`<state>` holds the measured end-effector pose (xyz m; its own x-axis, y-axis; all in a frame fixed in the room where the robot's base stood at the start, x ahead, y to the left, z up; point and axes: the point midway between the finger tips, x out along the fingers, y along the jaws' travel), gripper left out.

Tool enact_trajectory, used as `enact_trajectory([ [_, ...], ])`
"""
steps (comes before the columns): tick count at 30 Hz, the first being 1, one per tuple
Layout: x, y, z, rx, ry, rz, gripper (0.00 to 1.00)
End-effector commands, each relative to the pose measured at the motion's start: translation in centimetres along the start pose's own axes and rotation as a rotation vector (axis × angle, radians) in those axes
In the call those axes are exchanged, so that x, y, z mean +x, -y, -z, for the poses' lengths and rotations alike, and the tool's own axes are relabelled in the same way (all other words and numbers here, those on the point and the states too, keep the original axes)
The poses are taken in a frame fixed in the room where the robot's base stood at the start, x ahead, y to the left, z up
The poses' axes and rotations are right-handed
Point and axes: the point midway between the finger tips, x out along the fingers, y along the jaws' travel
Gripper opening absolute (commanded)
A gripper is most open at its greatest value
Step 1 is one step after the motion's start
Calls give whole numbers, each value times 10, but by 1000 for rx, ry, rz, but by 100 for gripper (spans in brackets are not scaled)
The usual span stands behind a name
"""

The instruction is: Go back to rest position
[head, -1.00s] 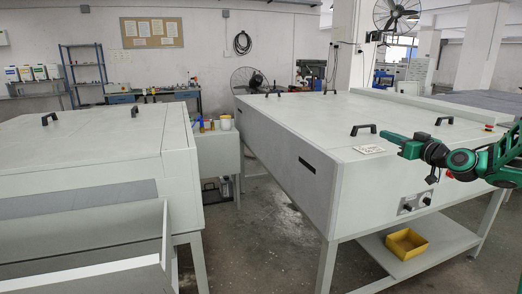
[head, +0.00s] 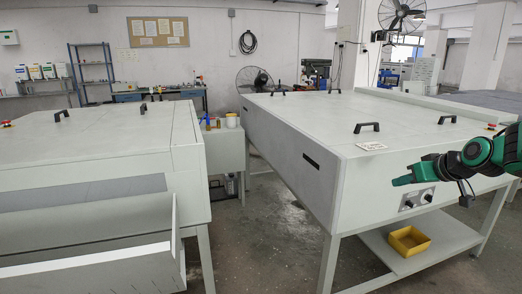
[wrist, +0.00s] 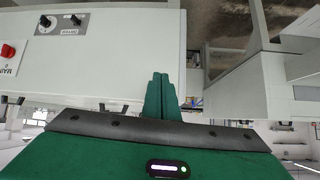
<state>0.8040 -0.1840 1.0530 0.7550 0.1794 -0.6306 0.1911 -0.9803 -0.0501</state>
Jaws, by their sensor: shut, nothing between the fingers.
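My green gripper (head: 402,180) is at the right in the head view, in front of the knob panel side of the right-hand white machine (head: 260,150). Its fingers point left and it holds nothing. In the wrist view my gripper (wrist: 161,78) shows its two green fingers pressed together, with machine fronts and floor beyond them. The picture there is turned upside down.
Another white machine (head: 100,155) stands at the left, with an open front tray (head: 95,268). A small side table (head: 226,150) with bottles stands between the machines. A yellow bin (head: 408,241) sits on the lower shelf. Grey floor is free between the machines.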

Motion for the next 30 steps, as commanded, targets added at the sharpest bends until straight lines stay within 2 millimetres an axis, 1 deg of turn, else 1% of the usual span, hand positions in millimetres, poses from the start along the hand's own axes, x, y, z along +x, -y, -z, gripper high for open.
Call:
enact_trajectory([
  [1, -16, 7, -21, 26, 69, -23, 0],
  [2, -25, 8, -36, 49, 115, -39, 0],
  [3, -37, 11, -56, 83, 177, -62, 0],
  [5, -58, 16, -87, 136, 266, -96, 0],
  [6, -73, 20, -108, 176, 325, -120, 0],
  [8, -97, 26, -139, 240, 409, -157, 0],
  [9, -113, 30, -159, 285, 463, -182, 0],
  [11, -137, 38, -188, 353, 539, -218, 0],
  [12, -153, 43, -207, 400, 586, -241, 0],
  [15, -188, 56, -246, 507, 687, -293, 0],
  [16, -197, 60, -257, 536, 713, -306, 0],
  [18, -215, 69, -276, 593, 762, -330, 0],
  [22, -235, 79, -297, 663, 818, -360, 0],
  [25, -240, 82, -303, 680, 833, -368, 0],
  [30, -241, 82, -303, 682, 835, -368, 0],
])
